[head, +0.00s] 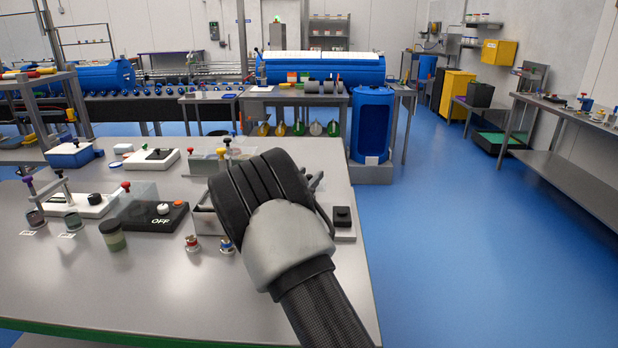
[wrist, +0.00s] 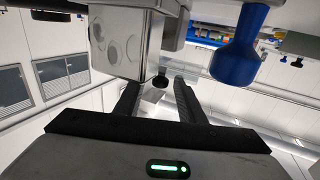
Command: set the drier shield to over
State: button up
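My gripper (wrist: 158,88) is open in the wrist view, its two dark fingers apart.
A blue part (wrist: 240,48) hangs close right of the fingers in the wrist view. The blue floor (head: 460,240) to the right is clear.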

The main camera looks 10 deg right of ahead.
jog(key=shift+w+d, duration=0.15)
jog(key=shift+w, duration=0.05)
grip_shut()
